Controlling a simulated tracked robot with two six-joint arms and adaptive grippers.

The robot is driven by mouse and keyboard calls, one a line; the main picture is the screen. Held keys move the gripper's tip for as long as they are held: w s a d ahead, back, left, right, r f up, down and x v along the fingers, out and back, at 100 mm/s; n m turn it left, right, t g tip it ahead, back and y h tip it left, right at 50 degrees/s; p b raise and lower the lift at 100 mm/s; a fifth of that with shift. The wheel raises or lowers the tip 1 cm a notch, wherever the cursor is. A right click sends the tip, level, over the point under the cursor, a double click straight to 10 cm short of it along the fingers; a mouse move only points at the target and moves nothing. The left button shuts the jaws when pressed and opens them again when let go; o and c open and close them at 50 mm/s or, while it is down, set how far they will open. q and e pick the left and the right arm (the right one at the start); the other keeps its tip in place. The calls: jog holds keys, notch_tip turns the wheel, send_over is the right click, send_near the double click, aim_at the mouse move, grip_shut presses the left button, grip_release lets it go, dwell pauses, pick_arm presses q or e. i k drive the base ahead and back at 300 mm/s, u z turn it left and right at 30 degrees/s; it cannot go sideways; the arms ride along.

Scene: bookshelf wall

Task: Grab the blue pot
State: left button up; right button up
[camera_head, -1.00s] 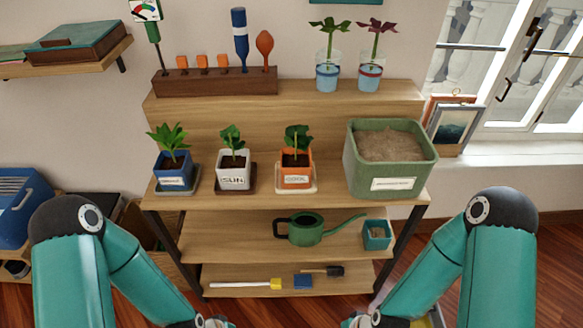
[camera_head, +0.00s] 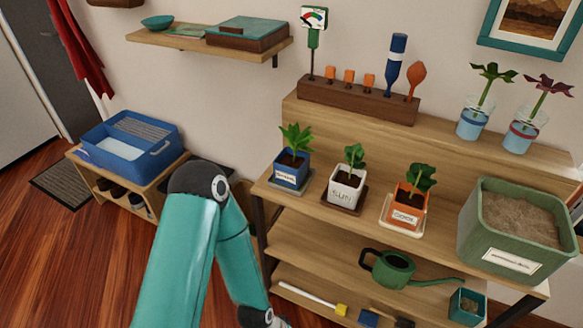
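The blue pot (camera_head: 291,171) holds a small green plant and has a white label on its front. It stands upright on a grey-blue saucer (camera_head: 292,187) at the left end of the shelf's middle tier. My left arm rises in the lower middle of the head view, left of the shelf. Only a small part near its end, around my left gripper (camera_head: 277,321), shows at the bottom edge, below and apart from the pot; its fingers cannot be made out. My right gripper is out of view.
A white pot (camera_head: 345,187) and an orange pot (camera_head: 406,210) stand right of the blue pot, then a large green soil bin (camera_head: 512,262). A wooden tool rack (camera_head: 357,100) is behind. A blue basin (camera_head: 127,144) sits on a low bench at left.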

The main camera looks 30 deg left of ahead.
aim_at(292, 166)
jog(key=u, duration=0.4)
jog(key=i, duration=0.55)
jog(key=u, duration=1.15)
jog(key=k, duration=0.8)
jog(key=u, duration=0.2)
jog(key=i, duration=0.8)
jog(key=z, duration=0.1)
